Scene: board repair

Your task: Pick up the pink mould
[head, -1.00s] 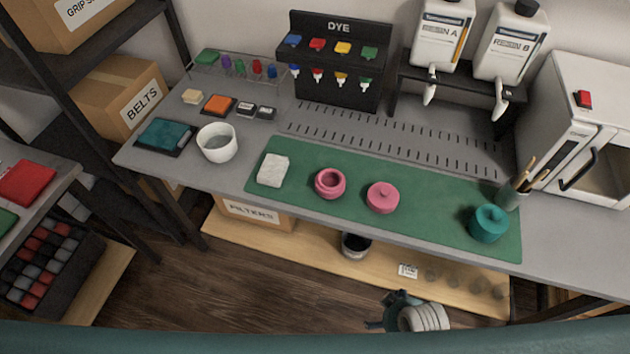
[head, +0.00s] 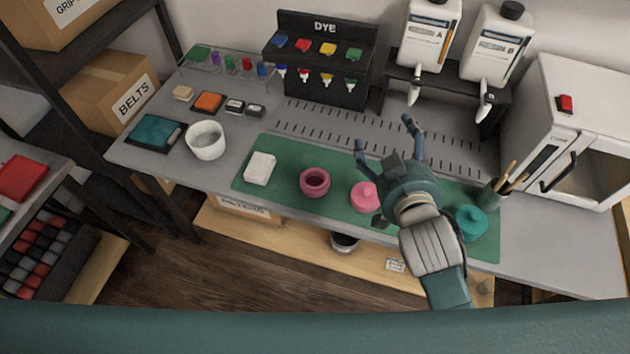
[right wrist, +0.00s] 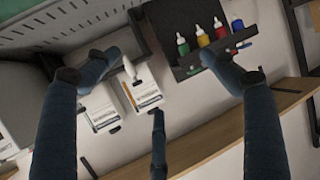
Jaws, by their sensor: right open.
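Two pink things stand on the green mat (head: 280,155): an open round pot-like one (head: 315,183) and, to its right, a rounded one with a knob on top (head: 364,197). I cannot tell by name which is the pink mould. A similar teal one with a knob (head: 471,222) stands further right. My right gripper (head: 386,138) is open and empty, raised over the mat, its body partly covering the right side of the knobbed pink one. Its spread fingers also show in the right wrist view (right wrist: 160,75), with no pink thing there. My left gripper is not in view.
A white block (head: 260,168) lies on the mat's left part, with a white bowl (head: 206,141) beyond. The dye rack (head: 318,85) and two white bottles (head: 428,38) stand behind. A brush cup (head: 494,194) and white oven (head: 575,130) are at right.

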